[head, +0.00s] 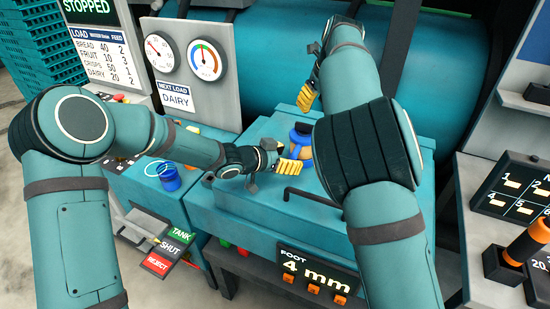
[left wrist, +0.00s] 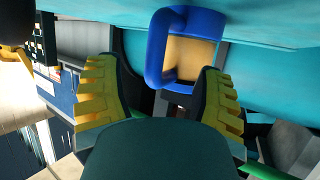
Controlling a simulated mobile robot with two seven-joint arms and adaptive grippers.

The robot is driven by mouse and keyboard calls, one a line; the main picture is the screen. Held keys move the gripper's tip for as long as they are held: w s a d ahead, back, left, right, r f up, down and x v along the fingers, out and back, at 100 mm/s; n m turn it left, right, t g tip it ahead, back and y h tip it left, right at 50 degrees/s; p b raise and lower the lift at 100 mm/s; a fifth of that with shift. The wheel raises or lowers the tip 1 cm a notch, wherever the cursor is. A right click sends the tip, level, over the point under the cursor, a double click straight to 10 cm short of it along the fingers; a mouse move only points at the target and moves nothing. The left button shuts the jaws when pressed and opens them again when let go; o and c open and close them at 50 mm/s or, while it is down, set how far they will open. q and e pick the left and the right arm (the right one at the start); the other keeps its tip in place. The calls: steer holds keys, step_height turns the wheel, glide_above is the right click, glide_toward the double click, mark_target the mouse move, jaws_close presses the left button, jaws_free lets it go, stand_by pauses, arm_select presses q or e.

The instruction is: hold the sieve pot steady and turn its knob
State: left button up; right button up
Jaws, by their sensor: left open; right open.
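The sieve pot (head: 300,140) stands on the teal machine top, between my two grippers. It looks orange and blue with a dark top piece, which may be the knob; my arms partly hide it. In the left wrist view the pot's tan body (left wrist: 192,55) and its blue loop handle (left wrist: 155,48) show just ahead of the fingertips. My left gripper (head: 279,158), also in the left wrist view (left wrist: 158,68), is open with its yellow fingers on either side of the handle. Contact cannot be told. My right gripper (head: 310,85) is open, above and behind the pot.
The teal machine top (head: 250,205) has a dark bar handle (head: 313,198) in front of the pot. A panel with an orange-handled tool (head: 527,243) is at the right. A large teal drum (head: 260,60) lies behind.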

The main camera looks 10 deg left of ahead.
arm_select(q)
steer(key=shift+x, duration=0.85)
jaws_close()
